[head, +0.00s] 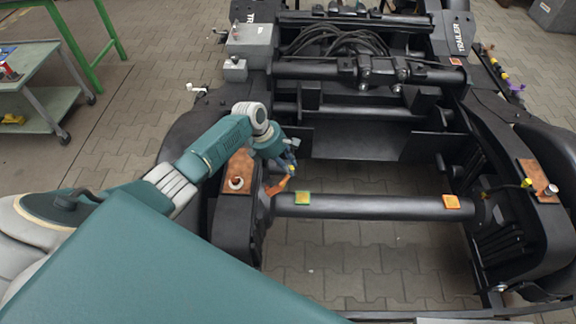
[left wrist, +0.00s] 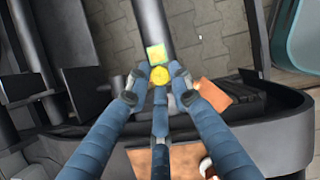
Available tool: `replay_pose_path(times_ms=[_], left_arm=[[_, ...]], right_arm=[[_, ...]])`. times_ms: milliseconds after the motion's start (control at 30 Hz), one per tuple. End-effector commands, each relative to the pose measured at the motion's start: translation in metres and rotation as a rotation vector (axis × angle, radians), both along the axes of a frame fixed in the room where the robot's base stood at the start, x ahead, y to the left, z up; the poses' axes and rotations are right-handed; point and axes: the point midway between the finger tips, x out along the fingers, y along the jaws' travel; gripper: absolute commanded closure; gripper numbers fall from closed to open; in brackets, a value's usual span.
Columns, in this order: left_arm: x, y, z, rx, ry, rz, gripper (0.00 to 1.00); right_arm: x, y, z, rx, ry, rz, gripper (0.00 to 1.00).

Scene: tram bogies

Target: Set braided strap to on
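A copper-brown strap-like piece (head: 279,186), possibly the braided strap, lies at the near left end of the black axle tube. A copper-brown piece also shows right of the fingers in the left wrist view (left wrist: 226,97). My left gripper (head: 291,166) is just above this end of the tube. In the left wrist view its blue fingers (left wrist: 159,74) are spread around a round yellow knob (left wrist: 160,76), with narrow gaps seeming to show at both sides. The knob's lower part is hidden by the middle finger. My right gripper is in neither view.
A green-yellow patch (head: 303,198) and an orange patch (head: 451,202) sit on the axle tube (head: 375,206). Copper plates lie on the left (head: 238,172) and right (head: 537,177) frame sides. A green trolley (head: 45,100) stands far left.

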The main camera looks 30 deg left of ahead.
Motion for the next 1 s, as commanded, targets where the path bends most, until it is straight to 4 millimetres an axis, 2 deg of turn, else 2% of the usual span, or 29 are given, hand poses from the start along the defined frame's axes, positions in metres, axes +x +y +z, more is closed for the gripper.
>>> replay_pose_path(times_ms=[667,1000], left_arm=[[-0.004,-0.004,-0.001,-0.009,0.006,-0.020,1.00],[-0.013,0.000,0.001,-0.014,0.009,-0.101,1.00]], right_arm=[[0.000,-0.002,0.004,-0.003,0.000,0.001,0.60],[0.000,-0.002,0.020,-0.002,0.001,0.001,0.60]])
